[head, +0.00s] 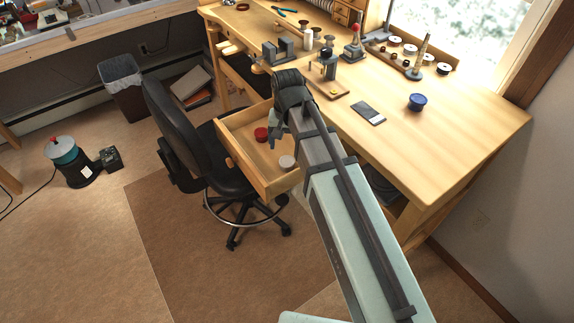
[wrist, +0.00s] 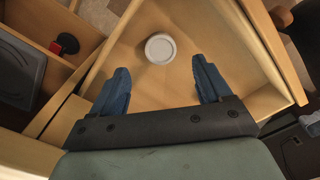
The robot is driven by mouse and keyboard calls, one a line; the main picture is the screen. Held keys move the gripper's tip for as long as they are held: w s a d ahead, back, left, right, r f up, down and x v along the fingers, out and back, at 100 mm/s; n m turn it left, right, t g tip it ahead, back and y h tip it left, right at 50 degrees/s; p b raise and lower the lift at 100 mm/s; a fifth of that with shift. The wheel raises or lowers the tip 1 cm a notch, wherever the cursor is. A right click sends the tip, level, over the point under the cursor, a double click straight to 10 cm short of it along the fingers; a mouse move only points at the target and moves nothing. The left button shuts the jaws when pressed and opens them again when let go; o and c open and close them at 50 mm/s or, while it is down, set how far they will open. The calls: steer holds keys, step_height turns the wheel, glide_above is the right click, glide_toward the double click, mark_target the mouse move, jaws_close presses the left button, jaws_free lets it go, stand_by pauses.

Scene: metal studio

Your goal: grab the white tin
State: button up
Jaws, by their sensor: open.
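In the wrist view the white tin (wrist: 160,48) lies on the drawer floor, ahead of and roughly between my fingers. My gripper (wrist: 158,80) is open and empty, its two blue fingers apart. The fingers do not touch the tin. In the head view my gripper (head: 275,135) is over the drawer, partly hidden by my own arm.
A red tin (head: 261,134) sits in the same drawer, farther back. The drawer walls (wrist: 262,45) rise around the tin. The workbench top (head: 450,120) carries a blue tin (head: 417,101) and several tools.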

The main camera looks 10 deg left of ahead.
mark_target(287, 161)
steer(key=shift+f, duration=1.85)
steer(key=shift+w+f, duration=0.1)
steer(key=shift+f, duration=0.05)
steer(key=shift+w+f, duration=0.15)
steer(key=shift+f, duration=1.1)
steer(key=shift+w+f, duration=0.1)
steer(key=shift+f, duration=1.1)
steer(key=c, duration=1)
